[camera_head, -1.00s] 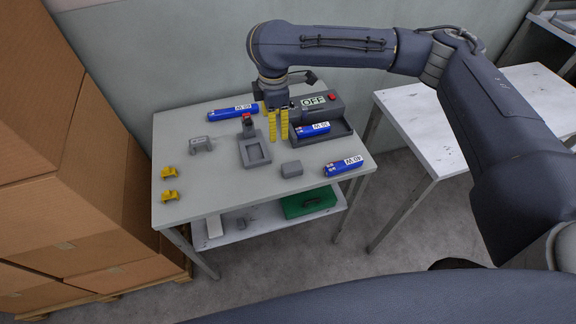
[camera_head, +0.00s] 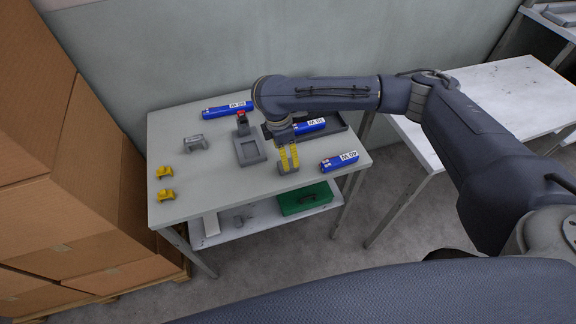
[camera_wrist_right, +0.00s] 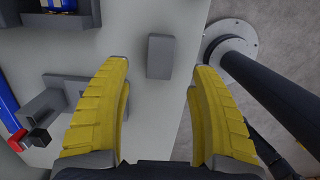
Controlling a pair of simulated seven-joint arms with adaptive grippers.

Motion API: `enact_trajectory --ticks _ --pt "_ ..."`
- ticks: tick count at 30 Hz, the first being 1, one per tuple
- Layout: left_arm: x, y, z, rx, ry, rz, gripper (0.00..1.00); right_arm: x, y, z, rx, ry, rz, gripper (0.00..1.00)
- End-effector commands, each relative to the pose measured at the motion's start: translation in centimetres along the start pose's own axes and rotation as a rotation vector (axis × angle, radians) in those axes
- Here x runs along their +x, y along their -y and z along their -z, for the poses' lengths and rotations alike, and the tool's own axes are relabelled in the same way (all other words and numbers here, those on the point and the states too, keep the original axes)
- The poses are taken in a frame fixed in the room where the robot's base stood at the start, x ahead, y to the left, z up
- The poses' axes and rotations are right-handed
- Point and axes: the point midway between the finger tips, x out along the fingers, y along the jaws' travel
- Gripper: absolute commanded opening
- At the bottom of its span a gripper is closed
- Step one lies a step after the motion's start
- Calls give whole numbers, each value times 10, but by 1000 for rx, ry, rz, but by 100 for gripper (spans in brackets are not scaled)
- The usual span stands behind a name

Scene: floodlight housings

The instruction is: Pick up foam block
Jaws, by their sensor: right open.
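The foam block is a small grey block (camera_head: 289,168) on the table top, with my right gripper (camera_head: 289,157) just above and partly in front of it. In the right wrist view the block (camera_wrist_right: 160,56) appears centred between the open yellow fingertips (camera_wrist_right: 158,68), with a gap on both sides. The gripper is empty, and no finger visibly touches the block. My left gripper is not in view.
A grey fixture (camera_head: 250,150) stands left of the block. A blue cylinder (camera_head: 339,162) lies to its right. Behind are a dark tray (camera_head: 335,131) holding another blue cylinder (camera_head: 309,126), and a third (camera_head: 227,110). Yellow brackets (camera_head: 165,195) sit at the left.

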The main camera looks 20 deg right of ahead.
Motion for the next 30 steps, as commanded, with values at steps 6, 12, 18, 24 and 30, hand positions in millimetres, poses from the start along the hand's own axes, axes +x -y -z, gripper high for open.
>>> enact_trajectory --ticks 6,12,18,24,30 --pt "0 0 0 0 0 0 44 16 0 0 0 -1 1 62" --pt "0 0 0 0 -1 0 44 23 0 0 0 -1 1 62" --pt "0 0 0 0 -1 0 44 43 1 1 1 -1 3 62" --pt "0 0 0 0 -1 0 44 63 1 1 2 -1 1 62" --pt "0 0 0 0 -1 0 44 70 0 1 1 -2 -1 62"
